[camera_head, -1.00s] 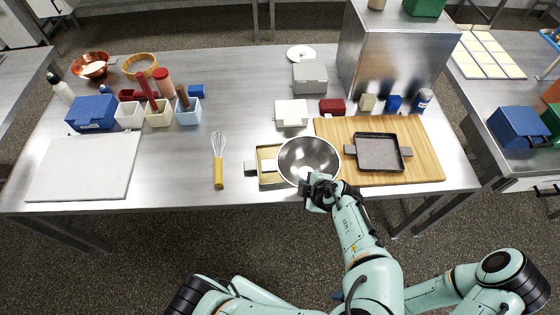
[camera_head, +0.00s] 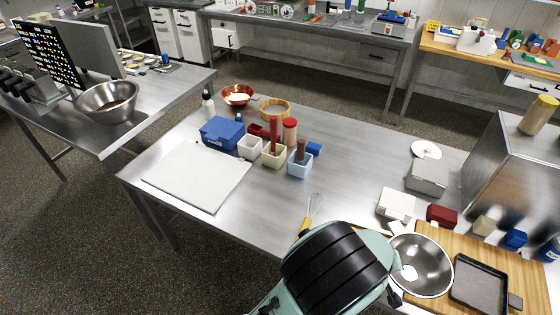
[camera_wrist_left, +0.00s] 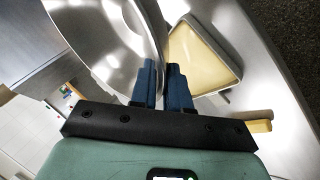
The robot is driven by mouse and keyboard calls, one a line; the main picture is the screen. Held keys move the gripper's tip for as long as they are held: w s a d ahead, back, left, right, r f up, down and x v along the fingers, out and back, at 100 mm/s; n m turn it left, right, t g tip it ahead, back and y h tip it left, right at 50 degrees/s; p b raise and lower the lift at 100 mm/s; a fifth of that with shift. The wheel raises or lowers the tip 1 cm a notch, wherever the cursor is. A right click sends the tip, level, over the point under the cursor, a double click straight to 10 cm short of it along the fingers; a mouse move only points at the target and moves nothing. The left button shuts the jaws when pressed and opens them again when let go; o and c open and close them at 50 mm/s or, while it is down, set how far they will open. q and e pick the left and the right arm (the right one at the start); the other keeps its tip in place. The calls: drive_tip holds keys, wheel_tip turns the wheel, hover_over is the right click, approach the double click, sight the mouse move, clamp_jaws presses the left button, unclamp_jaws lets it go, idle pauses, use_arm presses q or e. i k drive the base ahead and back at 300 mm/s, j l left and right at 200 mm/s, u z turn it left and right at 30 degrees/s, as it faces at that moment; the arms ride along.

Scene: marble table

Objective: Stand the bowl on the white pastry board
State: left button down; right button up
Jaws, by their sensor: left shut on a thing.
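The shiny steel bowl (camera_head: 420,265) is at the right, over the left end of the wooden board. In the left wrist view the bowl (camera_wrist_left: 92,30) fills the upper left. I cannot tell whether the bowl touches anything below. The white pastry board (camera_head: 198,175) lies flat and bare at the left of the steel table. My right gripper is not in view.
A blue box (camera_head: 222,132), a light blue holder (camera_head: 299,165) and other containers stand behind the pastry board. A whisk (camera_head: 312,207) lies between it and the bowl. A black pan (camera_head: 478,283) is on the wooden board (camera_head: 438,234). A cream-bottomed tray (camera_wrist_left: 200,58) is beside the bowl.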

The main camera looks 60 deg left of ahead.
sight(200, 173)
drive_tip(key=k+j+u, duration=0.1)
drive_tip(key=j, duration=0.3)
drive_tip(key=k+j, duration=0.2)
drive_tip(key=j, duration=0.2)
drive_tip(key=k+j+u, duration=0.15)
drive_tip(key=j, duration=0.25)
drive_tip(key=k+j, duration=0.1)
drive_tip(key=j, duration=0.3)
drive_tip(key=k+j+u, duration=0.15)
drive_tip(key=j, duration=0.3)
drive_tip(key=j+u, duration=0.1)
drive_tip(key=j, duration=0.3)
drive_tip(key=k, duration=0.05)
